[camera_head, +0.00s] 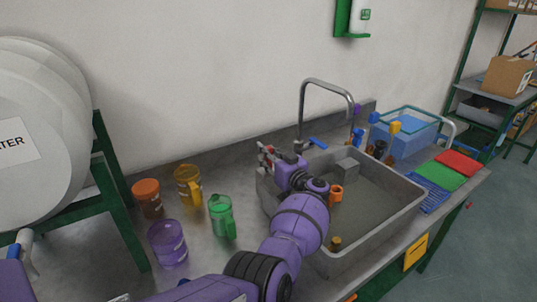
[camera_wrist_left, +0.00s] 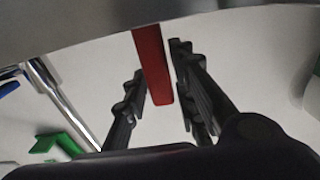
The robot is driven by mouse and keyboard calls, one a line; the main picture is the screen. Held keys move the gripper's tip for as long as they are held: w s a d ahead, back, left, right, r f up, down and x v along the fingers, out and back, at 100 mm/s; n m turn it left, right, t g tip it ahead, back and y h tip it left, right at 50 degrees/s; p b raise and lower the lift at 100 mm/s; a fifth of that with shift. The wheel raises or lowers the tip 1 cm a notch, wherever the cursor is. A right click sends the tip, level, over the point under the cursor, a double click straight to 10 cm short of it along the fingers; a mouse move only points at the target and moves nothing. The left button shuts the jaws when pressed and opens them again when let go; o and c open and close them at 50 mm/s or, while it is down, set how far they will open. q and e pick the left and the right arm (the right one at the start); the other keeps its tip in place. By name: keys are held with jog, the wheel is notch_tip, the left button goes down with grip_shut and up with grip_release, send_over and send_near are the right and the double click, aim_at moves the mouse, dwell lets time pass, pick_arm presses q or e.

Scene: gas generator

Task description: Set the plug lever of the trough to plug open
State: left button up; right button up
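The trough (camera_head: 395,200) is a grey basin set in the bench, with a curved metal tap behind it. My left gripper (camera_head: 268,155) is at the trough's back left corner, partly hidden behind my purple wrist. In the left wrist view a red bar (camera_wrist_left: 152,62), which looks like the plug lever, hangs down from a grey edge. The two black fingers of my left gripper (camera_wrist_left: 160,85) stand apart, one on each side of the bar. The bar is closer to the right finger, and I cannot tell whether they touch. My right gripper is not in view.
A large white tank (camera_head: 40,130) stands at far left.

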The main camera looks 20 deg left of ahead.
pick_arm(q)
grip_shut()
jog(key=m, duration=0.1)
jog(key=w+d+m, duration=0.1)
jog(key=m, duration=0.1)
jog(key=shift+w+d+f+m+b, duration=0.2)
jog(key=shift+w+f+m+b, duration=0.15)
jog(key=shift+m+b, duration=0.05)
jog(key=shift+w+d+f+m+b, duration=0.2)
jog(key=shift+w+m+b, duration=0.1)
jog(key=shift+m, duration=0.4)
jog(key=shift+w+d+f+m+b, duration=0.1)
jog(key=shift+w+d+m+b, duration=0.15)
jog(key=shift+m, duration=0.75)
